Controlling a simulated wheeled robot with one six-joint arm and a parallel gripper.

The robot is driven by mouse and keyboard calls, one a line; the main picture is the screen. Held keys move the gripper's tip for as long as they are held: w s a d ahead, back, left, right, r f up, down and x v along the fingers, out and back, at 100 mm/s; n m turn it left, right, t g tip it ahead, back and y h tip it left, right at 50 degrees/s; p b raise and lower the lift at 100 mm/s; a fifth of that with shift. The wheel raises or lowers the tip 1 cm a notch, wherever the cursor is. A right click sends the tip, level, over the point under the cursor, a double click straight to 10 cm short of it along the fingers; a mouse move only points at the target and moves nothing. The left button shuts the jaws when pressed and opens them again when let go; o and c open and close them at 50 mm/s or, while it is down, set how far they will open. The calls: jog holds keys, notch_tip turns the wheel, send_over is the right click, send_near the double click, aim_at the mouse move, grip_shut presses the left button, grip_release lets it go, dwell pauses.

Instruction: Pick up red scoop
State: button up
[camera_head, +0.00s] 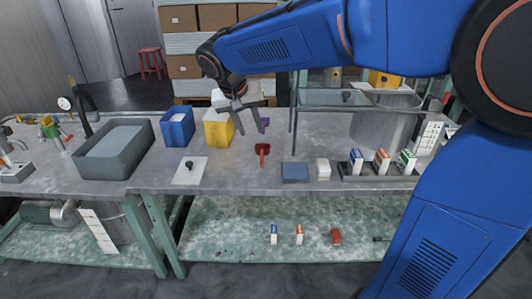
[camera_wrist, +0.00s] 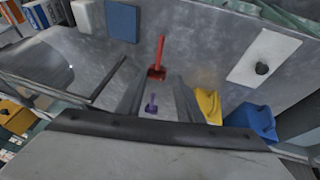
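The red scoop (camera_head: 262,151) lies on the grey metal bench, its handle toward the bench's front edge. It also shows in the wrist view (camera_wrist: 157,62), ahead of and between my fingertips. My gripper (camera_head: 251,128) is above the bench behind the scoop, apart from it, with its two fingers pointing down and spread. In the wrist view the fingers (camera_wrist: 160,98) stand apart with nothing held between them.
A yellow bin (camera_head: 218,134) and a blue bin (camera_head: 178,131) stand left of the scoop. A small purple object (camera_wrist: 151,104) lies behind it. A blue pad (camera_head: 294,173) and white block (camera_head: 323,168) lie to its right. A glass-topped stand (camera_head: 335,98) rises at right.

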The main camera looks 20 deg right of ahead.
send_over(262, 155)
jog(key=s+a, duration=0.2)
notch_tip(262, 155, down, 9)
jog(key=shift+x, duration=2.7)
grip_shut()
